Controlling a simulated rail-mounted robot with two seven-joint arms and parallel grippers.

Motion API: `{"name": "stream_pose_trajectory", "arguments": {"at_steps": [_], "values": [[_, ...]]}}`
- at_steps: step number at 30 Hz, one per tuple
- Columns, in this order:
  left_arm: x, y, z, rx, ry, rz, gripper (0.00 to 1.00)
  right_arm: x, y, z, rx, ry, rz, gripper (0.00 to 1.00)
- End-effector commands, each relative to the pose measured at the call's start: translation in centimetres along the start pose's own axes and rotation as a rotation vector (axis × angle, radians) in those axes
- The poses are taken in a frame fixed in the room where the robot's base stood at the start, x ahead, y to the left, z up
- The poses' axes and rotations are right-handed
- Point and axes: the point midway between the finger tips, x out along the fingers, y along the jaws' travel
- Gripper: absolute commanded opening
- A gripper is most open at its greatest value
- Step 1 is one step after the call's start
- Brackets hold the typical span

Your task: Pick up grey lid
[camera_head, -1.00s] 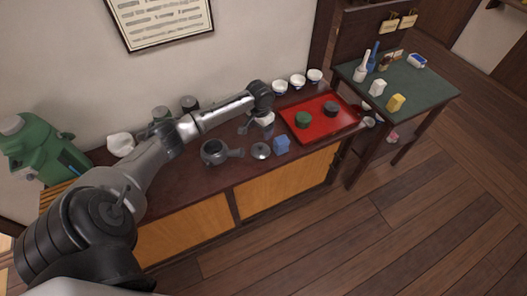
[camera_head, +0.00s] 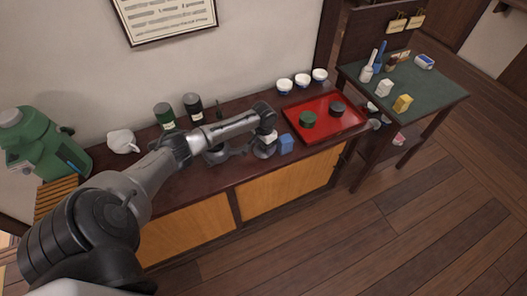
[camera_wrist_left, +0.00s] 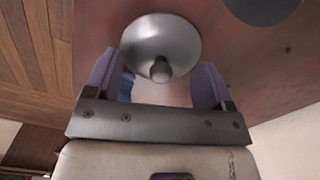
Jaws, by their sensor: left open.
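The grey lid (camera_wrist_left: 160,38) is a shiny round disc with a small knob, lying on the dark wooden counter in the left wrist view. In the head view the lid (camera_head: 264,153) is partly hidden under my left gripper (camera_head: 266,139). In the wrist view my left gripper (camera_wrist_left: 156,82) is open, with its two purple-grey fingers apart on either side of the lid's knob. Nothing is held between them. My right gripper is not in view.
A dark grey pot with a handle (camera_head: 217,156) stands left of the lid. A blue block (camera_head: 287,145) is close on the right. A red tray (camera_head: 345,123) with a green and a dark round piece is further right. White bowls (camera_head: 302,80) stand behind the tray.

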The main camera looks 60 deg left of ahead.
Motion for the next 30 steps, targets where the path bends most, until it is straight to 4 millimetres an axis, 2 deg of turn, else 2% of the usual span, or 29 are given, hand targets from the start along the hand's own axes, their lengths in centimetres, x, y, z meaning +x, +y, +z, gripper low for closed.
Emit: {"name": "stream_pose_trajectory", "arguments": {"at_steps": [2, 9, 30], "values": [[0.76, -0.02, -0.03, -0.001, 0.001, 0.000, 0.76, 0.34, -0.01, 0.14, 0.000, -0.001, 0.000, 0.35], [0.74, -0.03, -0.05, 0.000, 0.002, 0.000, 0.75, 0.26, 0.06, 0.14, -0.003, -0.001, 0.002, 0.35], [0.94, -0.02, 0.06, 0.000, -0.002, -0.001, 0.08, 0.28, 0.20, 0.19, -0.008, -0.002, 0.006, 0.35]]}}
